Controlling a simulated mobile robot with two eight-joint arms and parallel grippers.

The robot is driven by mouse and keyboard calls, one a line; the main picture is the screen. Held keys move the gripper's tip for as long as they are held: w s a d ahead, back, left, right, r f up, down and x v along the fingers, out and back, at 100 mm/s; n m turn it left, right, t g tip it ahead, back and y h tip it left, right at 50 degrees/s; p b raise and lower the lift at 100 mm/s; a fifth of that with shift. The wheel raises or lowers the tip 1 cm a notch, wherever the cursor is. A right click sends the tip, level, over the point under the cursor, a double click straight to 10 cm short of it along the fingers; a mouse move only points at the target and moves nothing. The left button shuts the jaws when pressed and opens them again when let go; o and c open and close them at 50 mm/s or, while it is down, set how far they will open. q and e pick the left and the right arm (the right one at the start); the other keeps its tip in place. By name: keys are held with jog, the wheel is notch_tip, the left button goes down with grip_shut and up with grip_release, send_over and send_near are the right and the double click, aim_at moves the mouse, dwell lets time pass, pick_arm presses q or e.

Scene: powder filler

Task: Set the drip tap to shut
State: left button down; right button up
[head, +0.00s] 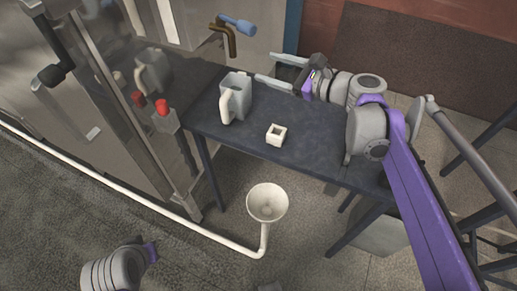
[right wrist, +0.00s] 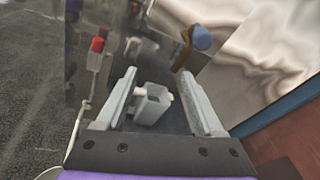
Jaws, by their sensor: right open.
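The drip tap has a brass spout (head: 226,38) and a blue handle (head: 238,24), and it sits on the pale panel beyond the table. In the head view the handle points sideways to the right. The handle also shows in the right wrist view (right wrist: 201,38), past the right finger, with the brass spout (right wrist: 184,52) below it. My right gripper (head: 281,70) is open and empty above the table's far edge, apart from the tap and to its lower right. My left gripper does not show.
A steel machine with a red button (head: 162,107) stands at left. A white funnel (head: 267,203) on a pipe is in front of the table.

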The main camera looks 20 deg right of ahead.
jog(key=s+a+f+n+g+h, duration=0.1)
jog(key=s+a+f+n+g, duration=0.2)
jog(key=s+f+n, duration=0.2)
jog(key=s+a+f+n+g+h, duration=0.2)
jog(key=s+f+n, duration=0.4)
jog(key=f, duration=0.3)
jog(key=shift+s+a+f+n+g, duration=0.25)
jog(key=shift+a+n+g, duration=0.4)
jog(key=shift+a, duration=0.65)
jog(key=shift+w, duration=0.1)
